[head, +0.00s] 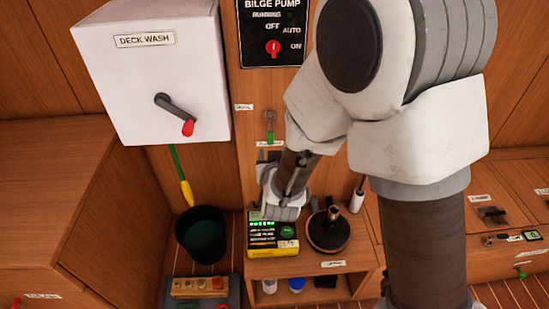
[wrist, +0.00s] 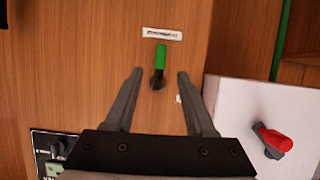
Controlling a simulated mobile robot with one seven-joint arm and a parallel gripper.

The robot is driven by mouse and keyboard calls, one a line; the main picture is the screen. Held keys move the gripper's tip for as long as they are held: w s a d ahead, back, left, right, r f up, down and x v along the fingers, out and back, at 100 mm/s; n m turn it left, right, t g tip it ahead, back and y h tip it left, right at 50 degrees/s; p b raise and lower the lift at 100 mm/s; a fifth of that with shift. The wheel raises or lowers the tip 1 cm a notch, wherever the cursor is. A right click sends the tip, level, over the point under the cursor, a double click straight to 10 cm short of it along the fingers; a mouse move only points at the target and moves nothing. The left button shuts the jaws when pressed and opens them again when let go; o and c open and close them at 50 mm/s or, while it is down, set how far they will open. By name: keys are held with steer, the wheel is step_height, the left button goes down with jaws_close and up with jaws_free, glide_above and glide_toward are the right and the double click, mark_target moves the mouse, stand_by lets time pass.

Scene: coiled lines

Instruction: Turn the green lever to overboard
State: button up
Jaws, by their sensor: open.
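The green lever (head: 270,136) is on the wooden wall panel below the bilge pump panel. Its green handle hangs straight down from a grey pivot in the head view. It also shows in the wrist view (wrist: 160,56), where the picture is turned over and the handle points up. One small label (head: 269,144) is by the handle's end and another (head: 243,107) is left of the pivot; I cannot read either. My gripper (wrist: 160,73) is open and empty. In the wrist view the lever lies between the two fingers; no contact is visible.
The white deck wash box (head: 150,75) with a red-tipped lever (head: 187,127) juts out at left. The bilge pump panel (head: 273,32) is above. Below are a yellow device (head: 272,250), a round dark object (head: 328,240) and a black bucket (head: 202,232).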

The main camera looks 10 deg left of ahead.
steer(key=v, duration=0.5)
steer(key=shift+s+d+r+p, duration=0.1)
steer(key=shift+s+p, duration=0.25)
steer(key=s+d+r+m+g+h, duration=0.1)
steer(key=s+d+r+g, duration=0.55)
steer(key=d+r, duration=0.75)
steer(key=s+d+m+h, duration=0.2)
steer(key=s+d, duration=0.6)
steer(key=s, duration=0.3)
step_height(320, 180, up, 19)
steer(key=p, duration=1.8)
steer(key=shift+s+d+g, duration=0.2)
steer(key=shift+g, duration=0.25)
steer(key=shift+a, duration=0.15)
